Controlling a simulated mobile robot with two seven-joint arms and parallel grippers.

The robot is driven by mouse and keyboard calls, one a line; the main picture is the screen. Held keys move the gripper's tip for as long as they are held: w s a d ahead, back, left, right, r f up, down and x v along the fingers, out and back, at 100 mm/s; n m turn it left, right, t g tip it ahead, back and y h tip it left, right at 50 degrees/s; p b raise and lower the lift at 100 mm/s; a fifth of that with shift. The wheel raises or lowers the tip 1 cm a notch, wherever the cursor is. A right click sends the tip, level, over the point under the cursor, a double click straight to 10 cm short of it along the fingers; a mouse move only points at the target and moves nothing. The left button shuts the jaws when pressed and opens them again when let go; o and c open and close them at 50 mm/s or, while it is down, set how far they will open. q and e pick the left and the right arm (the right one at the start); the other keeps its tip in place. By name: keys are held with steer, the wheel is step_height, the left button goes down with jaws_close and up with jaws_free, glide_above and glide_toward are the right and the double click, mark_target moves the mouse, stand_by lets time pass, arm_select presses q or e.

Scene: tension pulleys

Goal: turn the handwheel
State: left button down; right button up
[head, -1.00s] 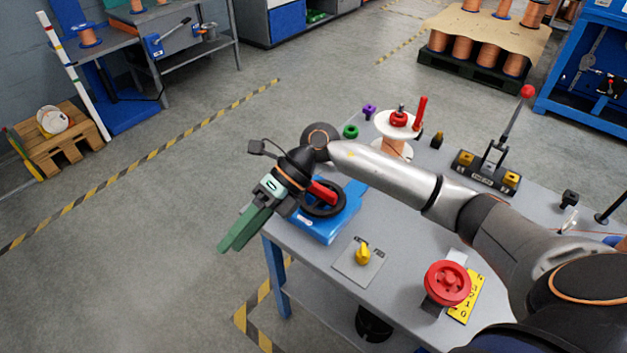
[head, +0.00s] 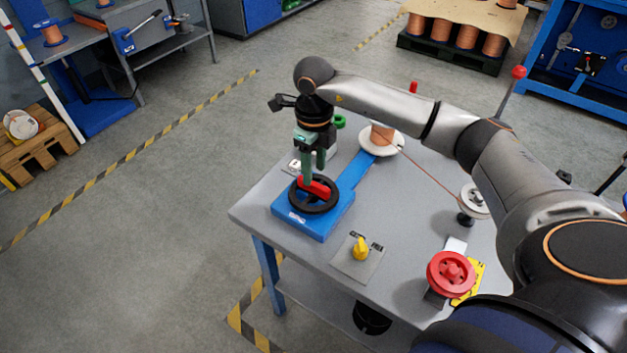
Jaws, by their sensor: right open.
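The handwheel (head: 327,207) is a black ring with a red bar across it, on a blue base (head: 318,228) near the table's left edge. My right gripper (head: 313,171) points down over the handwheel, its green fingers open. The fingertips are close to the red bar at the wheel's far side; I cannot tell whether they touch it. The gripper hides part of the wheel's far side. My left gripper is not in view.
On the grey table (head: 258,211) are a yellow knob (head: 361,249), a red wheel (head: 451,273) and a white-flanged copper spool (head: 381,137). A wire runs from the spool to a pale pulley (head: 474,200). My right arm crosses above the table's far side.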

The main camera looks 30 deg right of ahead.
mark_target(314, 182)
steer(key=shift+f, duration=2.4)
jaws_close()
